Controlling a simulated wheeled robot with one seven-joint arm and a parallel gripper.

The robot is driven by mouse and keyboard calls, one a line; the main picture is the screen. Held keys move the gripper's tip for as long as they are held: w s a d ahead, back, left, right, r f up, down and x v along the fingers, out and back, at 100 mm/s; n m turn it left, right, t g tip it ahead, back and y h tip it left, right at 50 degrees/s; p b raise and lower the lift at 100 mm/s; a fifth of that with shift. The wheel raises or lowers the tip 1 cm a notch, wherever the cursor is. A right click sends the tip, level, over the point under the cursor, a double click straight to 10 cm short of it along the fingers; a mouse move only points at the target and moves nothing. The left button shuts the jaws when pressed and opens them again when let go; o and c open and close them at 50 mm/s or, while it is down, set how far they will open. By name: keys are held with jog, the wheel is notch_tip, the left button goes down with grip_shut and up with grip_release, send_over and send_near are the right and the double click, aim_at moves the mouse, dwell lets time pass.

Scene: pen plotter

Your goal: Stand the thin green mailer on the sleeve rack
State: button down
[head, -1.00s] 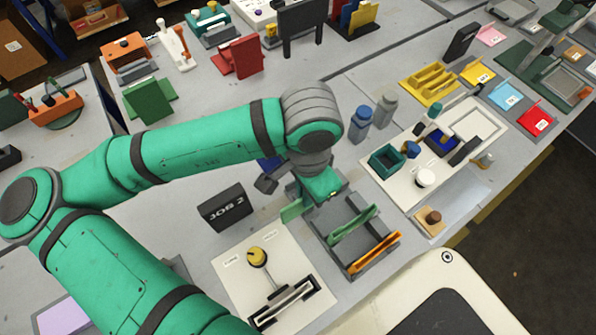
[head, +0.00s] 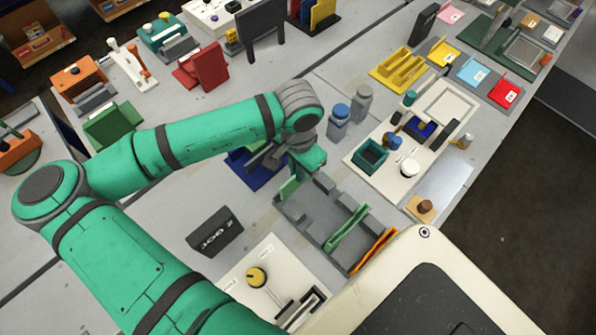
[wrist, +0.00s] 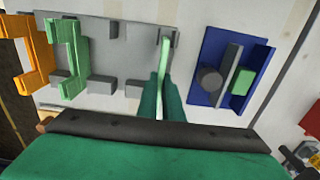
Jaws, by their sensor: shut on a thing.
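My gripper (head: 303,166) is shut on a thin light-green mailer (head: 288,188) at the far left end of the grey sleeve rack (head: 300,215). In the wrist view, my fingers (wrist: 161,98) pinch the mailer (wrist: 164,52), seen edge-on. It stands in front of the right end of the rack (wrist: 110,38). I cannot tell whether its lower edge touches the rack. Another green sleeve (head: 348,228) and an orange one (head: 374,250) stand in the rack's other end. They also show at left in the wrist view, green (wrist: 72,60) and orange (wrist: 35,55).
A blue stand (wrist: 198,72) sits beside the rack's end in the wrist view. A black "JOB 2" block (head: 214,232) and a white panel with a yellow knob (head: 256,277) are near the rack.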

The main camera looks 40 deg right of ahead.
jog(key=f, duration=0.3)
jog(key=shift+w+d+f, duration=0.15)
jog(key=shift+w, duration=0.2)
jog(key=shift+s+d+f, duration=0.1)
jog(key=shift+s, duration=0.1)
jog(key=shift+f, duration=0.15)
jog(key=c, duration=1.9)
grip_release()
notch_tip(320, 180, up, 12)
jog(key=shift+r, duration=0.2)
